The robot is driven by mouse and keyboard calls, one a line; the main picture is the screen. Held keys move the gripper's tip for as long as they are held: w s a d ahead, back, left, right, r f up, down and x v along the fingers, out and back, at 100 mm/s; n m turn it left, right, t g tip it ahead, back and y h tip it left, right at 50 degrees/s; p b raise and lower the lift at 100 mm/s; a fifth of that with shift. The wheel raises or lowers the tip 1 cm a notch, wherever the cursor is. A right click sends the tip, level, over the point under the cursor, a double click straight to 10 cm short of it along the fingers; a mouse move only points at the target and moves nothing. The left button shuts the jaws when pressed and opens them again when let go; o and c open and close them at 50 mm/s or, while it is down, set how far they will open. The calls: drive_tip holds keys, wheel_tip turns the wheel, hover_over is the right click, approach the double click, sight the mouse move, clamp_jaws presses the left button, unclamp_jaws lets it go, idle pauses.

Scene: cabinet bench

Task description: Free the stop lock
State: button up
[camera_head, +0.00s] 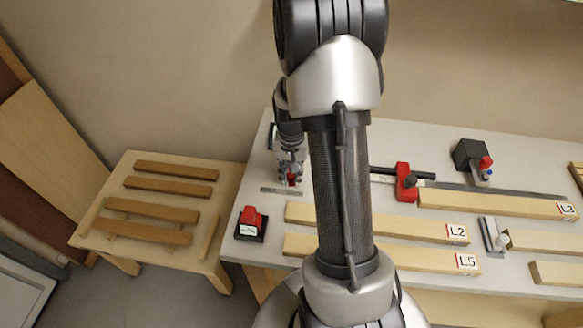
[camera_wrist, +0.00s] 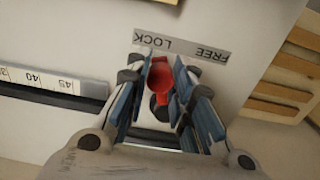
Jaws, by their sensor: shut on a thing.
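The stop lock shows in the wrist view as a red lever or knob (camera_wrist: 161,82) on a dark round part, beside a grey label strip (camera_wrist: 180,46) reading FREE and LOCK. My gripper (camera_wrist: 172,75) is shut on the red lever, with its blue-padded fingers on both sides of it. In the head view my gripper (camera_head: 289,172) is at the left end of the bench, just above the same label strip (camera_head: 284,191). A little red (camera_head: 292,179) shows between the fingers there. The fingers hide much of the lock, and I cannot tell which word the lever points at.
A scale rail (camera_wrist: 55,85) runs left of my gripper in the wrist view. On the bench (camera_head: 400,139) are a red stop block (camera_head: 405,183), a red switch on a black base (camera_head: 250,222), a dark clamp (camera_head: 472,157) and boards marked L2 (camera_head: 400,227), L3 (camera_head: 490,203) and L5 (camera_head: 420,257). A slatted side table (camera_head: 120,170) stands left.

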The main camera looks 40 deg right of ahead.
drive_tip(key=shift+w+a, duration=0.1)
idle(0.3)
drive_tip(key=shift+w+a, duration=0.6)
drive_tip(key=shift+a, duration=0.15)
drive_tip(key=shift+w+a, duration=0.55)
drive_tip(key=shift+w, duration=0.4)
